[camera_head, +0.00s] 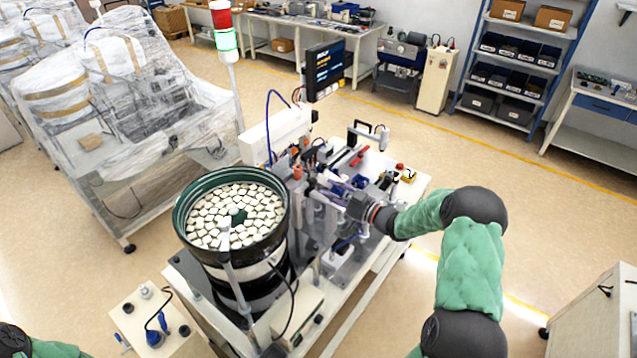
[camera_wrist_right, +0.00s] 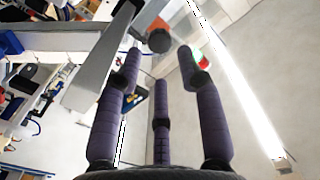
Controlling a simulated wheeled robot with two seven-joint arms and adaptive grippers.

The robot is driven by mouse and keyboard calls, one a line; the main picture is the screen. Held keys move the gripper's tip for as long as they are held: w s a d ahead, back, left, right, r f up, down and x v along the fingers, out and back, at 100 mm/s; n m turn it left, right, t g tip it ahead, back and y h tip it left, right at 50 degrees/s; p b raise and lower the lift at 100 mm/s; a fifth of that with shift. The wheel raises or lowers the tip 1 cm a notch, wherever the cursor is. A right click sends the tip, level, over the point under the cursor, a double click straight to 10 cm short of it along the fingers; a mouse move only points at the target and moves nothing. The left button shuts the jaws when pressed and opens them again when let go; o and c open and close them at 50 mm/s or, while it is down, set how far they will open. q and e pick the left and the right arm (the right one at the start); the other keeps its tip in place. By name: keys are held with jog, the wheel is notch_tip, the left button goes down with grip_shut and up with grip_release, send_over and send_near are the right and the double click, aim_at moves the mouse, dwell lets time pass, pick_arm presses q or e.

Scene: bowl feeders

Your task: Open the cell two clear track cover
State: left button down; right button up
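The bowl feeder (camera_head: 178,212) is a dark green bowl full of pale pieces, on a white bench with the track machinery (camera_head: 290,165) on its right. My right gripper (camera_head: 328,186) reaches in from the right over this machinery. In the right wrist view my right gripper (camera_wrist_right: 160,62) has its purple fingers spread, with nothing between them. A grey metal bar (camera_wrist_right: 100,65) and a dark round knob with orange (camera_wrist_right: 159,40) lie close beyond the fingertips. I cannot make out the clear track cover or its contact with the fingers. My left gripper is out of view.
A wrapped machine (camera_head: 150,90) is at the left. A small stand with a blue part (camera_head: 153,335) is at front left. Floor is free to the right.

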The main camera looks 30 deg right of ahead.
aim_at(315, 183)
jog(key=shift+p+x, duration=0.45)
jog(key=shift+x, duration=2)
grip_shut()
